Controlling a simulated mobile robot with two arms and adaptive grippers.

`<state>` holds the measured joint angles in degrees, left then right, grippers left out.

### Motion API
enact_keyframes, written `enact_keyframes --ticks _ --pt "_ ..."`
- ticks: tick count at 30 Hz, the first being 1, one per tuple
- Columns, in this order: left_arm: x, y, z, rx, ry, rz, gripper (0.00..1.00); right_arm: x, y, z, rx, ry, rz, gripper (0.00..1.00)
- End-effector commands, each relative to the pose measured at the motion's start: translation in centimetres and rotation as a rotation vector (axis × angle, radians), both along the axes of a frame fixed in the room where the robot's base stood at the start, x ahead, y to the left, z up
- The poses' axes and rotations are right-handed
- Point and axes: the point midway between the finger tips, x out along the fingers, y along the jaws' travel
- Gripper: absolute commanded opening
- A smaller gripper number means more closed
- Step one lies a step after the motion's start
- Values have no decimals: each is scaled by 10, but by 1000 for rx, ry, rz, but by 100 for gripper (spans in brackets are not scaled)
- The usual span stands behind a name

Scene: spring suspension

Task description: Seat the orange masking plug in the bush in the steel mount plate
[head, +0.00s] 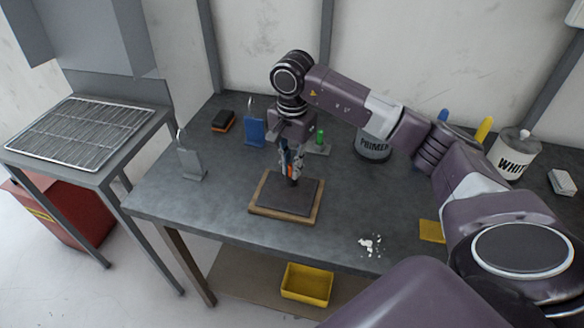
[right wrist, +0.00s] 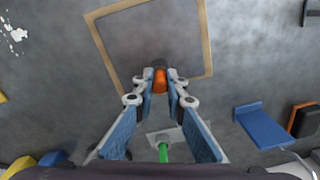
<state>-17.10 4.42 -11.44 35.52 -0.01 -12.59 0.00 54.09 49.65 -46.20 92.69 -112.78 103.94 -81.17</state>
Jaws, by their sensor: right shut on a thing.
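My right gripper (head: 290,172) points down over the dark grey mount plate (head: 283,196), which lies in a wooden frame on the table. It is shut on the orange plug (right wrist: 160,82), seen between its fingertips in the right wrist view. A small dark round bush (right wrist: 159,64) shows right at the plug's far end, over the plate. I cannot tell whether the plug is inside the bush or just touching or above it. The fingers hide most of the plug in the head view. My left gripper is not in view.
White flakes (head: 371,244) lie at the front.

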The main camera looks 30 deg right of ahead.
Motion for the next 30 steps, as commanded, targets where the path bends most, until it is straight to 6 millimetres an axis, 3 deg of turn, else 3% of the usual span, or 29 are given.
enact_keyframes --ticks 2,3,8,30 --pt "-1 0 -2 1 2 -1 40 -5 2 -11 -1 19 3 0" --pt "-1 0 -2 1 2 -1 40 -5 2 -11 -1 21 3 13" --pt "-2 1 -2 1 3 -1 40 -6 2 -13 0 24 3 29" --pt "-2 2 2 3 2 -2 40 -6 3 -8 0 25 5 29"
